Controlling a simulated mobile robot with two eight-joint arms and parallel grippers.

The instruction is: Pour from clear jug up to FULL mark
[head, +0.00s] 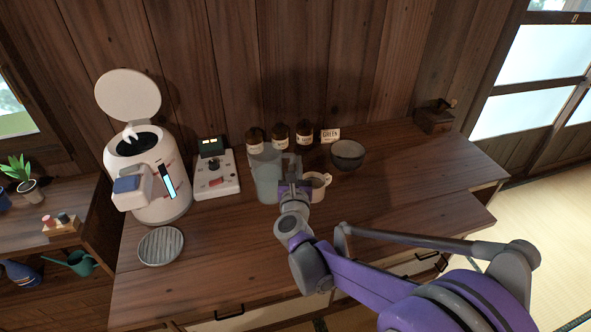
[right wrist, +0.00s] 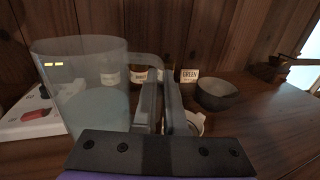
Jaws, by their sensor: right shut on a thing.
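The clear jug (head: 267,178) stands upright at the middle of the wooden counter; I cannot tell whether its base touches. The right wrist view shows the jug (right wrist: 88,100) with pale liquid in its lower part and small yellow marks near its top. My right gripper (head: 291,180) is shut on the jug's handle, on its right side; its fingers (right wrist: 163,110) also show close up. A white hot-water pot (head: 160,185) stands to the left with its round lid (head: 128,95) raised. A bright blue strip (head: 168,182) shows on its front. No FULL lettering is readable.
A control box (head: 216,182) stands between pot and jug. A round grille (head: 160,246) lies before the pot. Behind the jug are brown jars (head: 279,134) and a GREEN card (head: 330,135). A cup (head: 319,182) and dark bowl (head: 347,154) sit right.

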